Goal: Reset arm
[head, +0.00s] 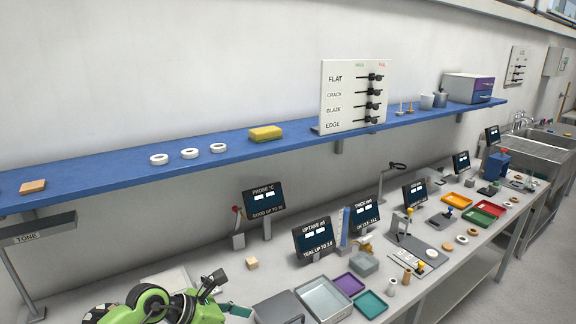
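Part of a green and black arm of mine, which I take to be the left, is at the bottom left of the head view, low over the near left part of the bench. Its dark end, my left gripper (212,284), points up and to the right. The fingers are small and partly merged with the arm links, so I cannot tell whether they are open or shut. I see nothing clearly held in it. My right gripper is not in view.
The bench (225,270) holds dark display screens (313,240), a grey tray (322,299), a purple tray (349,284) and a teal tray (371,304). A small wooden block (252,263) lies near the arm. A blue shelf (110,170) runs along the wall above; a sink (535,143) is far right.

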